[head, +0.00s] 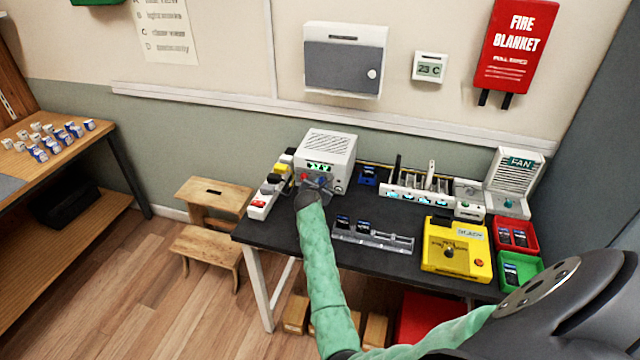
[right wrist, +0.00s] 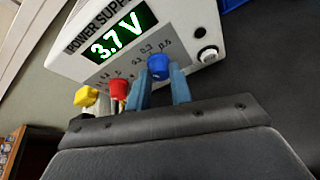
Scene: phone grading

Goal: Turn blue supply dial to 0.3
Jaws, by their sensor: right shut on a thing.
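The white power supply (head: 327,155) stands on the black table at its back left, and its green display reads 3.7 V in the right wrist view (right wrist: 118,35). The blue dial (right wrist: 159,67) is on its front face, beside printed marks including 0.3. My right gripper (right wrist: 165,85) is shut on the blue dial, one finger on each side. In the head view my right gripper (head: 318,186) is at the front of the supply and hides part of it. My left gripper is not in view.
A power strip (head: 262,204) with plugs lies left of the supply. A clear phone rack (head: 372,236), a yellow box (head: 456,262) and red and green trays (head: 515,234) stand to the right. A wooden step stool (head: 208,240) is left of the table.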

